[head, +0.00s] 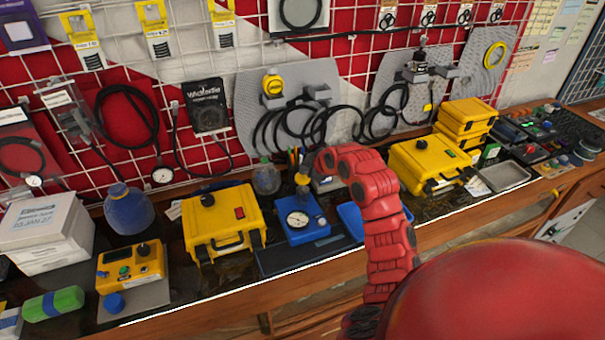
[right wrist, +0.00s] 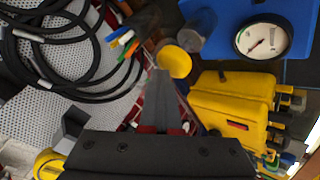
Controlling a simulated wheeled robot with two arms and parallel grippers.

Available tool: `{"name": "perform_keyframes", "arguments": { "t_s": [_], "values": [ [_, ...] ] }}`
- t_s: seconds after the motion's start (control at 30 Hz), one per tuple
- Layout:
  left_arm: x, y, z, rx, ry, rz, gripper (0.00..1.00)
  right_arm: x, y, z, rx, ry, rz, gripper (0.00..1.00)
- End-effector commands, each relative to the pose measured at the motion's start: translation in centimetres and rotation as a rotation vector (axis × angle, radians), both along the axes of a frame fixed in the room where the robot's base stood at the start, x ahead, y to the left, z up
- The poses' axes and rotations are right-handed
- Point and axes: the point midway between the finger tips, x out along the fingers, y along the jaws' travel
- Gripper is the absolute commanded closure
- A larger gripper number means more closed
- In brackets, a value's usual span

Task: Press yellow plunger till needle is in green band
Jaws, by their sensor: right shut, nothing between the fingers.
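The blue test block (head: 312,235) stands on the bench in the middle of the head view, with a round white gauge (head: 298,219) on its front. The gauge also shows in the right wrist view (right wrist: 264,37); its needle and green band are too small to read surely. The yellow plunger (right wrist: 173,62) shows as a round cap beside the block, just beyond my fingertips. My right gripper (head: 306,168) is shut and empty, pointing down above the plunger. Its closed fingers (right wrist: 160,85) appear close to the cap; I cannot tell whether they touch. My left gripper is not in view.
A yellow case (head: 222,222) stands left of the block and another yellow case (head: 430,165) to the right. A blue tray (head: 352,220) lies beside the block. Black hoses (head: 290,128) hang behind. The bench's front edge runs below.

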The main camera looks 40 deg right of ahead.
Motion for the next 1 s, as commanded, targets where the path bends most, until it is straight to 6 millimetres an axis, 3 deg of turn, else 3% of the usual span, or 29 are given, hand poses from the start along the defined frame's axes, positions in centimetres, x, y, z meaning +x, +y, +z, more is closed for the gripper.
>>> {"name": "perform_keyframes", "arguments": {
  "t_s": [1.0],
  "values": [
    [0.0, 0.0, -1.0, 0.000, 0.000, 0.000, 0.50, -0.1, -0.1, -1.4, 0.000, 0.004, -0.001, 1.00]
  ]
}}
